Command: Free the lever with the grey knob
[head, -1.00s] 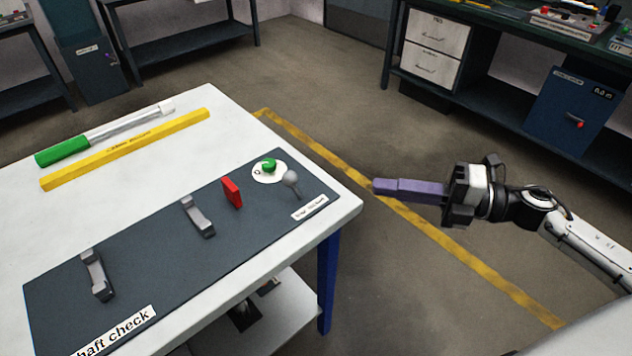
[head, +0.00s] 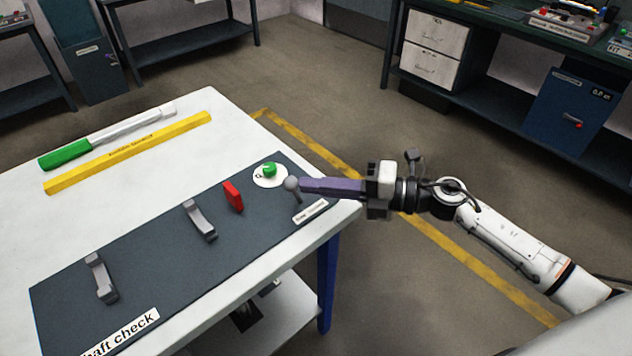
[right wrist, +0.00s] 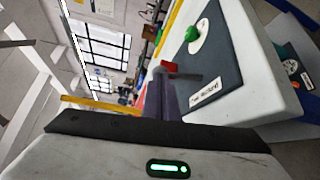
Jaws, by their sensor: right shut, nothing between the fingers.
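The lever with the grey knob (head: 291,184) stands on the dark panel (head: 150,240) near its right end, beside a white label (head: 310,212). My right gripper (head: 303,186) is shut and empty, its purple fingers pointing left with the tips right at the knob. I cannot tell whether they touch it. In the right wrist view the purple fingers (right wrist: 172,98) reach toward the panel, and the knob is mostly hidden. My left gripper is not in view.
On the panel are a green knob (head: 269,170) on a white disc, a red block (head: 233,197) and two grey brackets (head: 199,220). The floor to the right is open.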

